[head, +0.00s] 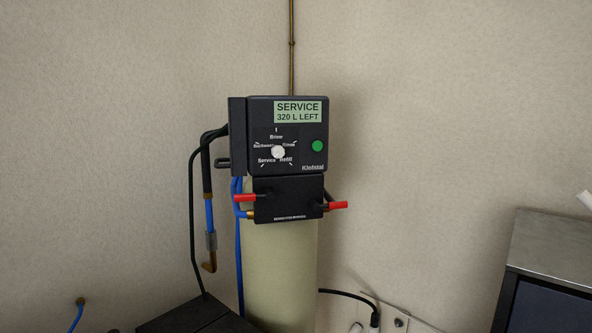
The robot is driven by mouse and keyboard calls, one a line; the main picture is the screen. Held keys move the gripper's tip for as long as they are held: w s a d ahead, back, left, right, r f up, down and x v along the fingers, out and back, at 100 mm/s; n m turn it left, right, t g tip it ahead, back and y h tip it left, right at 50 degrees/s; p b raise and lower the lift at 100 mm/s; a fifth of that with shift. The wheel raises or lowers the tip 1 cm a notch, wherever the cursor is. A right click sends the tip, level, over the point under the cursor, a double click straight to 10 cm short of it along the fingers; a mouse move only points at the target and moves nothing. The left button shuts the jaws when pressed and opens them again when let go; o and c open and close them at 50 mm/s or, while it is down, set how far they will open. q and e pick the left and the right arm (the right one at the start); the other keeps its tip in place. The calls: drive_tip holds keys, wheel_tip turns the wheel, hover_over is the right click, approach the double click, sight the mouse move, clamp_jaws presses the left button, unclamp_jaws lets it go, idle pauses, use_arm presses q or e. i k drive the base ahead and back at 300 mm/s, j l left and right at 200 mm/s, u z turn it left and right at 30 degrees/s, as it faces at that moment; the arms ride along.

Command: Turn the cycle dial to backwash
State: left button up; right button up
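The cycle dial (278,152) is a small white knob on the front of a black control head (311,160). Labels ring the dial: Brine at the top, Backwash at upper left, Rinse at upper right, Service at lower left and Refill at lower right. The knob's pointer is too small to read clearly. The green display (298,112) above reads "SERVICE 320 L LEFT". Neither of my grippers is in the head view, and nothing touches the dial.
A green button (317,146) sits right of the dial. Below are two red levers (247,198) (337,205) on a black valve block (290,202), above a pale tank (280,270). Hoses (209,215) hang at the left. A metal-topped cabinet (556,245) stands at right. Space before the dial is clear.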

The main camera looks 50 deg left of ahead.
sight(279, 152)
drive_tip(key=l+u, duration=0.1)
drive_tip(key=u, duration=0.3)
drive_tip(key=l+u, duration=0.1)
drive_tip(key=u, duration=0.75)
drive_tip(key=k+l+u, duration=0.1)
drive_tip(key=u, duration=0.35)
